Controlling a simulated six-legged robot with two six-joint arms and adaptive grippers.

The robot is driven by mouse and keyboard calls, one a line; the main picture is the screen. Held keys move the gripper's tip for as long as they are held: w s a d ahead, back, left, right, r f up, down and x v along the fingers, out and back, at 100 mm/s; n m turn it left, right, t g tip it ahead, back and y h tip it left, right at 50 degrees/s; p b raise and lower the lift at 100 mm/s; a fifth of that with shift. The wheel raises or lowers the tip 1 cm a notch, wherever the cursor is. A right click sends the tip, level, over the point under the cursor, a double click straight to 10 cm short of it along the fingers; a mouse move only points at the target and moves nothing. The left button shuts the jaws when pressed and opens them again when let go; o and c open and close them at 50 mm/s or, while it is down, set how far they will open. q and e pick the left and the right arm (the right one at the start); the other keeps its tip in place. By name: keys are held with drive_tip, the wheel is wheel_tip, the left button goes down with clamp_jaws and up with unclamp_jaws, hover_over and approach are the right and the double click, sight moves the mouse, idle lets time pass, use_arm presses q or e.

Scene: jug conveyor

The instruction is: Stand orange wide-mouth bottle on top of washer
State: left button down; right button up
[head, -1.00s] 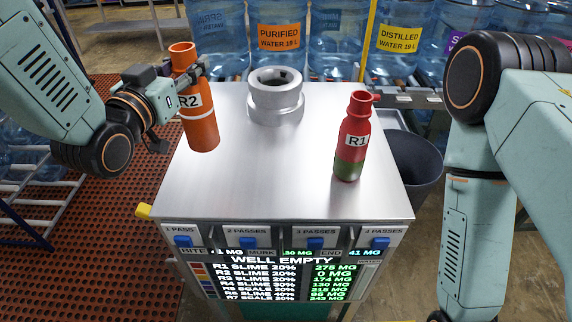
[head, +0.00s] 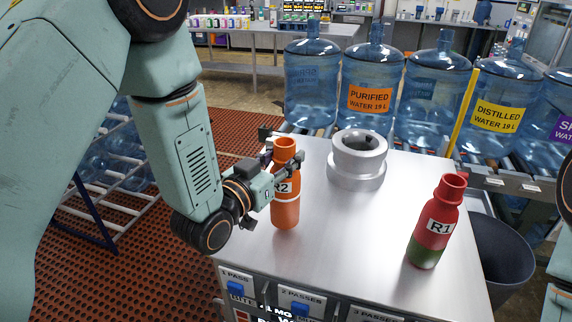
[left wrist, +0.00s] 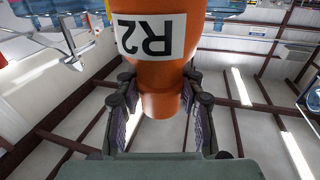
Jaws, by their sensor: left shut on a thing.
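The orange wide-mouth bottle (head: 286,207), labelled R2, is upright over the left part of the washer's bare metal top (head: 330,240). Its base meets or nearly meets the top; I cannot tell whether it touches. My left gripper (head: 284,160) comes from the left and is shut on the bottle's neck. In the left wrist view the bottle (left wrist: 150,75) appears upside down, its neck between the two fingers. The washer's front with pass buttons shows only partly at the bottom edge. My right gripper is out of view.
A grey ringed well (head: 357,165) rises from the top's back, right of the orange bottle. A red and green bottle (head: 436,225), labelled R1, stands at the right. Large blue water jugs (head: 372,90) line the back. A dark bin (head: 498,255) is at right. The top's middle is clear.

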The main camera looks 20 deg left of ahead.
use_arm(q)
drive_tip(key=shift+d+f, duration=0.1)
drive_tip(key=shift+f, duration=0.7)
drive_tip(key=shift+s+a, duration=0.2)
drive_tip(key=shift+a, duration=0.2)
drive_tip(key=c, duration=1.3)
unclamp_jaws()
drive_tip(key=shift+w+d+f, duration=0.1)
drive_tip(key=shift+d+f, duration=0.1)
drive_tip(key=shift+o, duration=0.8)
drive_tip(key=shift+w+d, duration=0.1)
drive_tip(key=o, duration=0.3)
drive_tip(key=shift+a+r, duration=0.1)
drive_tip(key=shift+a, duration=0.15)
drive_tip(key=shift+s, duration=0.2)
